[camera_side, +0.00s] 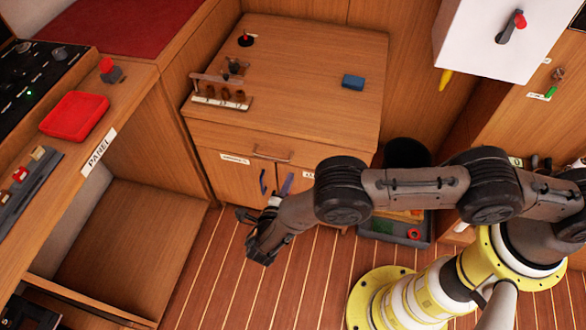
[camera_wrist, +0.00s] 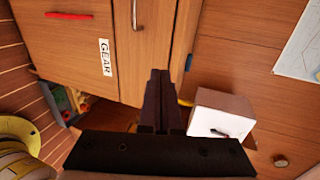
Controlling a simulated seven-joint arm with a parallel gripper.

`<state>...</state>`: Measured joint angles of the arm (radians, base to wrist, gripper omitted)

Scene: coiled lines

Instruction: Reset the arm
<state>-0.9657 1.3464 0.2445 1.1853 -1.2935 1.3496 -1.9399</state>
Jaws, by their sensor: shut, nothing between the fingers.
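My gripper (camera_side: 262,256) hangs over the striped wooden floor (camera_side: 200,275), in front of the low wooden cabinet (camera_side: 320,140) and below its top. In the wrist view the two dark fingers of my gripper (camera_wrist: 160,78) lie together, shut and empty. My arm comes in from the right, with its forearm roughly level and the wrist bent down to the left. Nothing is seen touching the fingers.
On the cabinet top are a small rack (camera_side: 220,97) and a blue block (camera_side: 353,81). A red tray (camera_side: 73,117) is on the left counter. A white box (camera_side: 500,40) is upper right. A crate (camera_side: 380,238) stands behind my arm. Floor left of my gripper is clear.

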